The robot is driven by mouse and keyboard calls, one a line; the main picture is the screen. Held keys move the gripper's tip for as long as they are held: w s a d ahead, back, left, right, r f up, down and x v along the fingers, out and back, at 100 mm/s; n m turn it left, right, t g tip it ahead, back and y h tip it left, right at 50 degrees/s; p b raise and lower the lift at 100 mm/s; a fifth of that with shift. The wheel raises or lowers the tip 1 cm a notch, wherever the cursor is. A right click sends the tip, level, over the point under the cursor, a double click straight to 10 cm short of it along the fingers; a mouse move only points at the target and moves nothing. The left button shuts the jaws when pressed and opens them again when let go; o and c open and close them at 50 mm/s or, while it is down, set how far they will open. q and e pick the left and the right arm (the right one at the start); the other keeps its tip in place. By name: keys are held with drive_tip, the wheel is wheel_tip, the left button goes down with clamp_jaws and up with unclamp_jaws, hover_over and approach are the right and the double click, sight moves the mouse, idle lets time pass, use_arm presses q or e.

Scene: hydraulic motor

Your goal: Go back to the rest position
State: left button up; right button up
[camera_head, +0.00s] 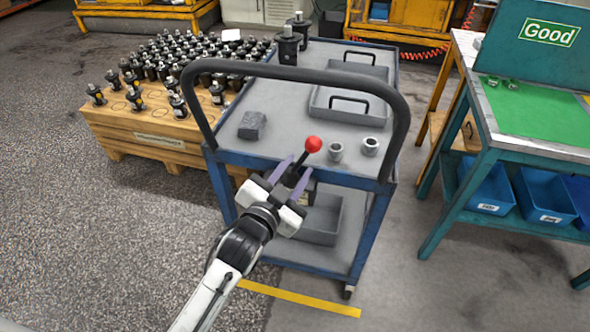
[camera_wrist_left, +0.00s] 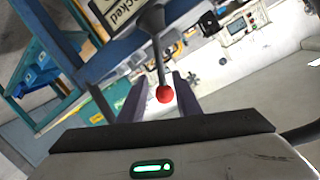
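My left gripper (camera_head: 293,165) reaches in over the near edge of the cart in the head view. Its two purple fingers are apart. A red ball knob (camera_head: 313,143) on a dark rod appears just beyond the fingertips. In the left wrist view the knob (camera_wrist_left: 165,94) lies in the gap between the fingers of the left gripper (camera_wrist_left: 163,90), with space on both sides, so nothing looks gripped. Whether the fingers stand around the rod or only line up with it, I cannot tell. My right gripper is in neither view.
A blue-framed cart (camera_head: 285,162) with a dark push handle (camera_head: 300,72) carries metal fittings (camera_head: 370,146), a dark block (camera_head: 252,125) and a grey tray (camera_head: 322,112). A wooden pallet box (camera_head: 150,135) of motors stands left, a teal workbench (camera_head: 470,190) right. Floor at lower left is clear.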

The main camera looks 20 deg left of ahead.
use_arm(q)
drive_tip(key=shift+s, duration=0.15)
idle(0.3)
drive_tip(key=s+a+f+n+g, duration=0.2)
drive_tip(key=s+f+g, duration=0.1)
drive_tip(key=s+f, duration=0.8)
drive_tip(key=s+a+f+n+g, duration=0.2)
drive_tip(key=s+f+g, duration=0.2)
drive_tip(key=s+f, duration=0.7)
drive_tip(key=s, duration=0.5)
drive_tip(key=shift+s+n, duration=0.15)
drive_tip(key=shift+n, duration=0.25)
